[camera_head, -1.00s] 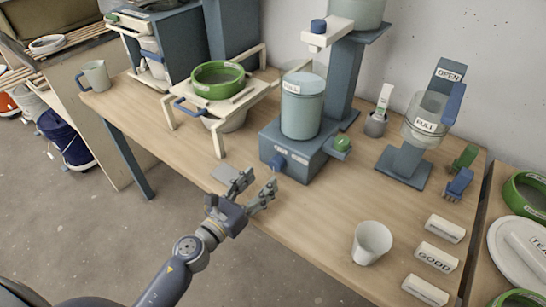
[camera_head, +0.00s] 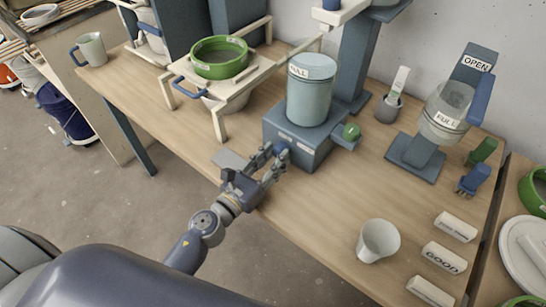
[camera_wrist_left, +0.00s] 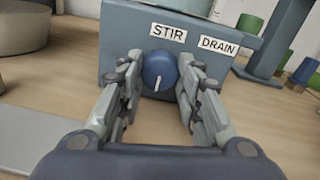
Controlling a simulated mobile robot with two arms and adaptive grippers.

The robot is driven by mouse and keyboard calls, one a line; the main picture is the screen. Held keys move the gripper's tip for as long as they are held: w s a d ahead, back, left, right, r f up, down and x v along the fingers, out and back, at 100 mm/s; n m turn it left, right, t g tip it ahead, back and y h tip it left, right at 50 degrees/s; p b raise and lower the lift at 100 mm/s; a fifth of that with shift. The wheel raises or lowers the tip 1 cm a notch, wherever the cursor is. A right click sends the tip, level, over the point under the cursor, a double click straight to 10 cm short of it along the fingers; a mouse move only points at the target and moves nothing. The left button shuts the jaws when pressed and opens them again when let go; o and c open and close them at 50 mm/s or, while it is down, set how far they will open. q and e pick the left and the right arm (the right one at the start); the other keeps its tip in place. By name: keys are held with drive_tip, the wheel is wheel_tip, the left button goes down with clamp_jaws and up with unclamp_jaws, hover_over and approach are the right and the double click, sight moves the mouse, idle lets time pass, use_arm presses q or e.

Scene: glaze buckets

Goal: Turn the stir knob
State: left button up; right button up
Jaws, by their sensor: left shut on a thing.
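The stir knob (camera_wrist_left: 158,72) is a round blue knob with a white mark, on the front of a blue-grey base box (camera_head: 296,140) under a label (camera_wrist_left: 168,34) reading STIR. In the left wrist view the white mark points downward. My left gripper (camera_wrist_left: 158,90) has its fingers on both sides of the knob and is shut on it. In the head view the left gripper (camera_head: 272,162) reaches the box's front left, and its fingers partly cover the knob (camera_head: 281,149). A lidded cylinder (camera_head: 310,92) labelled FULL stands on the box. My right gripper is not in view.
A DRAIN label (camera_wrist_left: 218,46) sits right of STIR, and a green knob (camera_head: 351,131) is on the box's right side. A white cup (camera_head: 378,240) stands at the front. A stand with a green-rimmed sieve (camera_head: 219,58) is left. A grey plate (camera_head: 229,159) lies near the table edge.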

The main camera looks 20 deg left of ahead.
use_arm(q)
drive_tip(key=n+p, duration=0.1)
drive_tip(key=n, duration=0.4)
drive_tip(key=shift+r+p, duration=0.15)
drive_tip(key=shift+p, duration=0.2)
drive_tip(key=n+p, duration=0.1)
drive_tip(key=n, duration=0.3)
drive_tip(key=n+p, duration=0.1)
drive_tip(key=n, duration=0.1)
drive_tip(key=shift+a+n, duration=0.1)
drive_tip(key=shift+n, duration=0.3)
drive_tip(key=n+p, duration=0.1)
drive_tip(key=n, duration=0.1)
drive_tip(key=shift+r+n, duration=0.1)
drive_tip(key=shift+n, duration=0.2)
drive_tip(key=n+p, duration=0.2)
drive_tip(key=n, duration=0.2)
drive_tip(key=shift+w, duration=0.1)
drive_tip(key=n+p, duration=0.1)
drive_tip(key=n, duration=0.3)
drive_tip(key=shift+g+h, duration=0.3)
drive_tip(key=shift+h, duration=0.1)
drive_tip(key=shift+n+p, duration=0.4)
drive_tip(key=shift+n, duration=0.3)
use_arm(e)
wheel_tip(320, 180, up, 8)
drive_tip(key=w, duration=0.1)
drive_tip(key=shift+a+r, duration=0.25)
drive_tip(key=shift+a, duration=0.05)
